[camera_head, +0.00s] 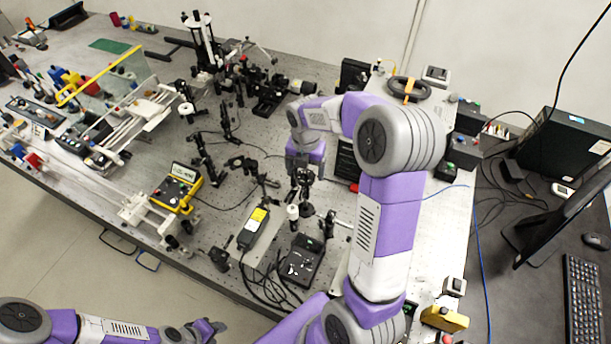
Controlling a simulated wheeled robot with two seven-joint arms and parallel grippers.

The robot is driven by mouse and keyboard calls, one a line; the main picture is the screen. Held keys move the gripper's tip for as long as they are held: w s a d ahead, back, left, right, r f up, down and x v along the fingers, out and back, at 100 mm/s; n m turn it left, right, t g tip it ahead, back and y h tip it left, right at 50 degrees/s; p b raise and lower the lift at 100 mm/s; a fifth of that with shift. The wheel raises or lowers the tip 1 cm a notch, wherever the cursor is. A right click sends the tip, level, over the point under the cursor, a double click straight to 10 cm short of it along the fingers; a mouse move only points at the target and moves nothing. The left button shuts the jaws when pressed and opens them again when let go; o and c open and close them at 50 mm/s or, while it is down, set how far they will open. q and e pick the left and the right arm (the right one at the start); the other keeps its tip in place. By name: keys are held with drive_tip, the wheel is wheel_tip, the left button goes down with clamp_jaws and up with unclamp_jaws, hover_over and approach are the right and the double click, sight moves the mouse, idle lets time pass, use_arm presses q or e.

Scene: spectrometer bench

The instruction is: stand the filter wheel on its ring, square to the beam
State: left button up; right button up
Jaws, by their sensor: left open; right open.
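I cannot single out the filter wheel or its ring with certainty among the small black optics on the bench (215,215). My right gripper (305,178) points down over the middle of the bench, with its fingers open around or just above a dark upright mount (307,208). Whether it touches that mount cannot be told. My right arm hides part of the bench behind it. My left gripper (214,327) is open and empty at the bottom of the view, off the bench's front edge and far from the optics.
A yellow-cased meter (177,187), a black control box (300,261) and a box with a yellow label (254,226) crowd the front, with loose cables between. Several posts stand left of my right gripper. A glass panel (105,80) stands at the left. A monitor (570,190) is at the right.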

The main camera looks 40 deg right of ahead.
wheel_tip(320, 180, up, 8)
drive_tip(key=shift+f, duration=0.1)
idle(0.4)
wheel_tip(320, 180, down, 12)
drive_tip(key=shift+r, duration=1.1)
drive_tip(key=shift+f, duration=0.1)
